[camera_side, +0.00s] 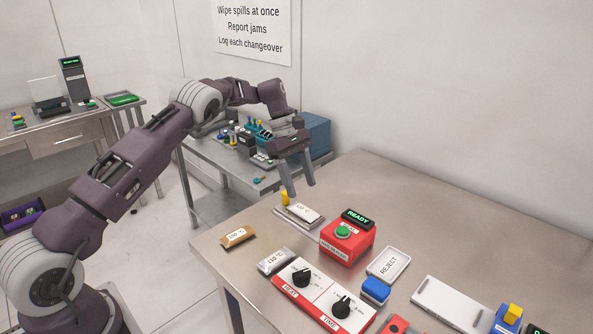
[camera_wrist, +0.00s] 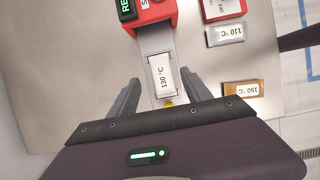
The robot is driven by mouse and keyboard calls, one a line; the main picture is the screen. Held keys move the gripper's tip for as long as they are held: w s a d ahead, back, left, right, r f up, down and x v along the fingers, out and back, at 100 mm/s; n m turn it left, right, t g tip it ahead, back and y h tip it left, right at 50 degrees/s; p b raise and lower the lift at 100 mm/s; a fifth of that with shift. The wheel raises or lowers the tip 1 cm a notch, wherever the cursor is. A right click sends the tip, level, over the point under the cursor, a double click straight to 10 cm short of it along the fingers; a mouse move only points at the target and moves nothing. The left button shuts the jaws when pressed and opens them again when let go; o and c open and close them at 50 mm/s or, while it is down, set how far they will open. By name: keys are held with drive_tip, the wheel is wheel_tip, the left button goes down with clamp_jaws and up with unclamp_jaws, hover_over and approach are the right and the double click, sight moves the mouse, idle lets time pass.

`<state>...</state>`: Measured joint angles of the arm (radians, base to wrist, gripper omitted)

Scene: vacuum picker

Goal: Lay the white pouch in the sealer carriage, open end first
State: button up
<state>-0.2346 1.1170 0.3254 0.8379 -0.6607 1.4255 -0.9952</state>
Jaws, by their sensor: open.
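The white pouch (camera_side: 305,212), labelled 130 °C, lies flat on the grey sealer carriage (camera_side: 291,220) at the side of the red sealer (camera_side: 347,240). In the wrist view the pouch (camera_wrist: 162,76) lies lengthwise along the carriage (camera_wrist: 151,62), which runs out from the sealer (camera_wrist: 153,11). I cannot tell which pouch end is open. My gripper (camera_side: 301,190) is open and empty above the carriage's outer end. In the wrist view its fingers (camera_wrist: 162,84) stand apart on either side of the pouch. A yellow knob (camera_side: 284,198) sits at the carriage's outer end.
A brown 150 °C pouch (camera_side: 238,237) and a silver 110 °C pouch (camera_side: 276,260) lie on the steel table. A panel with two dials (camera_side: 322,297) and a REJECT tray (camera_side: 388,264) stand nearer the camera. The back right of the table is clear.

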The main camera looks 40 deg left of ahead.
wheel_tip(320, 180, up, 13)
drive_tip(key=s+m+t, duration=0.1)
drive_tip(key=s+m, duration=0.1)
drive_tip(key=s, duration=0.1)
drive_tip(key=s+d+r+m+t+y, duration=0.1)
drive_tip(key=s+d+r+m, duration=0.2)
drive_tip(key=s+r, duration=0.35)
drive_tip(key=s+d+r+m+t+y, duration=0.1)
drive_tip(key=s+d+r+m, duration=0.3)
drive_tip(key=s, duration=0.4)
drive_tip(key=s+d+f+m+t+y, duration=0.1)
drive_tip(key=s+f+m, duration=0.2)
drive_tip(key=s, duration=0.8)
drive_tip(key=s+d+f+m+t+y, duration=0.1)
drive_tip(key=s+d+f+m, duration=0.1)
drive_tip(key=s+m, duration=0.4)
drive_tip(key=s+f, duration=0.1)
drive_tip(key=s, duration=0.4)
drive_tip(key=shift+d+t+y, duration=0.25)
drive_tip(key=shift+t+y, duration=0.05)
